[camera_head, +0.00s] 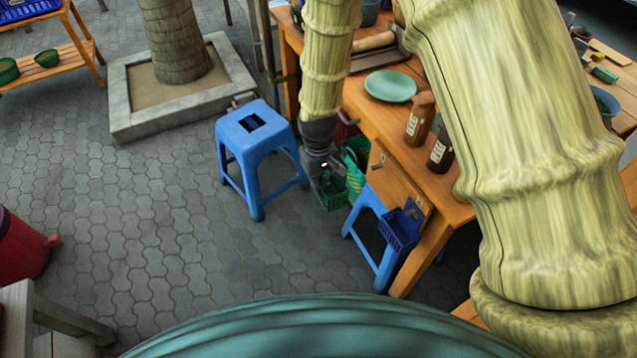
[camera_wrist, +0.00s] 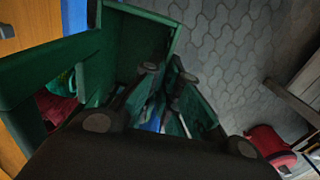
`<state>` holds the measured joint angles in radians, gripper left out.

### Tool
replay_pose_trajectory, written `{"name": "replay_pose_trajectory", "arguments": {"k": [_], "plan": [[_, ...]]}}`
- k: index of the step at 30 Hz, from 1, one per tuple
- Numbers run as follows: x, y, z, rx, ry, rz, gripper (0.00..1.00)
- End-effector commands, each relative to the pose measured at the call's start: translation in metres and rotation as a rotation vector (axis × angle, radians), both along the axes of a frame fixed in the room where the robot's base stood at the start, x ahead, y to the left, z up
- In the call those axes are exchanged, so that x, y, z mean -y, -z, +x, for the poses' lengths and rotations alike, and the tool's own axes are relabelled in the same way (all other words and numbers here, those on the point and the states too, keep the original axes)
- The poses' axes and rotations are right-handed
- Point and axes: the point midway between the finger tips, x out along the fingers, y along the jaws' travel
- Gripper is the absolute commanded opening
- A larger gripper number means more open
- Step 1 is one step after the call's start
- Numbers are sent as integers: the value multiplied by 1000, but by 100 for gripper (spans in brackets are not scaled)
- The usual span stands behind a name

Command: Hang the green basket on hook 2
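My gripper (camera_head: 325,180) is low beside the table, between the blue stool and the table's drawer-side panel. The dark green basket (camera_head: 334,203) is at its fingertips, partly hidden behind it and the arm. In the wrist view the fingertips (camera_wrist: 169,73) are close together, with the green basket's rim (camera_wrist: 176,38) running down between them. The gripper looks shut on this rim. A wooden panel (camera_head: 385,172) on the table's side bears small metal hooks. A blue basket (camera_head: 400,231) hangs at its lower right. I cannot read any hook numbers.
A blue stool (camera_head: 247,148) stands just left of my gripper, and another blue stool (camera_head: 366,230) stands below the panel. The table (camera_head: 451,182) carries bottles (camera_head: 421,118) and a green plate (camera_head: 391,86). More green and red items are close behind the basket.

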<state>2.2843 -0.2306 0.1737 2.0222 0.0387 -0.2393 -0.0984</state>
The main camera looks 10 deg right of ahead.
Motion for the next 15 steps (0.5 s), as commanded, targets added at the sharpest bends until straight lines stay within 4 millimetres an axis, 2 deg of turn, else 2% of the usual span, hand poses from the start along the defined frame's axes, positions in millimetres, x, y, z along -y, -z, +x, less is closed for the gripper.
{"name": "replay_pose_trajectory", "arguments": {"k": [15], "plan": [[-3,-2,-1,0,-1,0,0]]}}
